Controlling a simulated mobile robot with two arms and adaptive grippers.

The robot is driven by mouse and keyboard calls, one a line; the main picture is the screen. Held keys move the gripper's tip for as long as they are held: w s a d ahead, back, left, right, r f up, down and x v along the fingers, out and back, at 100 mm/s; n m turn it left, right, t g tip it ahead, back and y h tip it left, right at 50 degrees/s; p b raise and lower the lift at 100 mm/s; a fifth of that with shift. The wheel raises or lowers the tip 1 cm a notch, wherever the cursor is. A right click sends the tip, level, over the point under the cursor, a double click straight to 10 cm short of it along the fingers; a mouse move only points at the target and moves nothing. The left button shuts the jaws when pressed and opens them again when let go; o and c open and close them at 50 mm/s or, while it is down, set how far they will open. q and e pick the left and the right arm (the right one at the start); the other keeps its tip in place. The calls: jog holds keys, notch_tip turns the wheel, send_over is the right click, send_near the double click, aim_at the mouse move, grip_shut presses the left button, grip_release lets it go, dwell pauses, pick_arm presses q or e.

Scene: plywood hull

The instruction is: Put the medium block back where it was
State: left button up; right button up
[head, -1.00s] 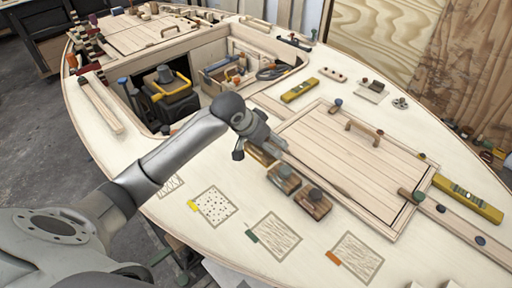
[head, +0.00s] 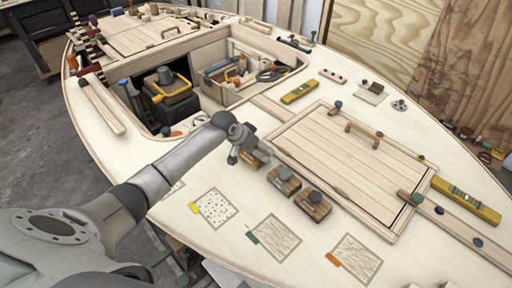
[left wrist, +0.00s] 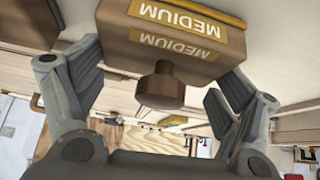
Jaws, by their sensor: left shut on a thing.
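The medium block (left wrist: 175,35) is a brown block with a dark round knob, a yellow edge and the label MEDIUM. My left gripper (head: 243,150) is shut on it, with the fingers on either side in the left wrist view. In the head view the block (head: 256,158) is mostly hidden by the gripper, left of two similar knobbed blocks, one in the middle (head: 285,181) and one on the right (head: 313,205). Whether it touches the deck I cannot tell. My right gripper is not in view.
Marked squares lie along the near deck: speckled with a yellow tag (head: 216,208), lined with a green tag (head: 275,238), lined with an orange tag (head: 357,259). Another is mostly behind my arm. A hatch cover (head: 340,160) lies right; an open well (head: 150,118) lies left.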

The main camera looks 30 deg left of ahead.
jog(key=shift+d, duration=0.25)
pick_arm(q)
jog(key=shift+f, duration=0.15)
jog(key=o, duration=0.9)
jog(key=shift+o, duration=0.2)
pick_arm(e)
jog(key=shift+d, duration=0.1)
pick_arm(q)
jog(key=shift+s+r, duration=0.1)
jog(key=shift+r, duration=0.25)
jog(key=v, duration=1.1)
jog(key=shift+s+r, duration=0.25)
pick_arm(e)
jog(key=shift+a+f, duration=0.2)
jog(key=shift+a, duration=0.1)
pick_arm(q)
jog(key=shift+a, duration=0.1)
